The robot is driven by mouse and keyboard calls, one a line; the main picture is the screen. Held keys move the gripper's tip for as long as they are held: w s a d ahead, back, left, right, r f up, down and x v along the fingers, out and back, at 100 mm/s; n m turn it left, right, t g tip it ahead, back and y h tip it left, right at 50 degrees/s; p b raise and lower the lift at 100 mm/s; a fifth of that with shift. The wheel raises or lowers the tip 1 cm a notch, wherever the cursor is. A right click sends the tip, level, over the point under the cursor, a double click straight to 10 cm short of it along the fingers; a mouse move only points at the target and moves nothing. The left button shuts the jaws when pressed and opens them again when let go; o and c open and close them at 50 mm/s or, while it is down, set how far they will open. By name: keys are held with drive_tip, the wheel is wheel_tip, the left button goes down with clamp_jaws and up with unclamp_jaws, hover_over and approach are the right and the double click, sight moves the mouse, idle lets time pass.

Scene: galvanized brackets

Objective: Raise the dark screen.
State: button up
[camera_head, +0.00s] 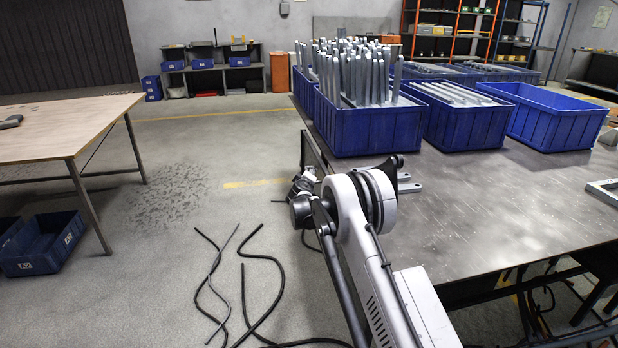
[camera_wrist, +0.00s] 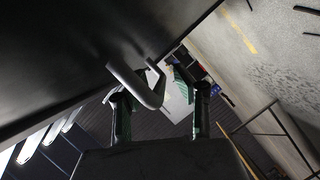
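A dark, smooth flat panel (camera_wrist: 70,50), which looks like the dark screen, fills the upper left of the wrist view. A grey U-shaped handle (camera_wrist: 148,95) stands out from it. My gripper (camera_wrist: 152,88) has its two fingers apart, one on each side of the handle's outer bend. I cannot tell whether either finger touches it. In the head view my gripper (camera_head: 303,184) is small and partly hidden behind my arm, low beside the left edge of the table. The panel cannot be made out there.
The dark metal table (camera_head: 470,205) carries blue crates (camera_head: 375,130) of galvanized parts and an empty blue crate (camera_head: 560,118). A wooden-topped table (camera_head: 60,125) stands at left. Black cables (camera_head: 245,285) lie on the floor. The floor between the tables is mostly clear.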

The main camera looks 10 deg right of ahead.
clamp_jaws()
wheel_tip(320, 180, up, 38)
drive_tip(key=p, duration=1.4)
drive_tip(key=shift+f+p, duration=0.25)
drive_tip(key=shift+p, duration=0.05)
unclamp_jaws()
drive_tip(key=shift+r, duration=0.15)
drive_tip(key=shift+s, duration=0.15)
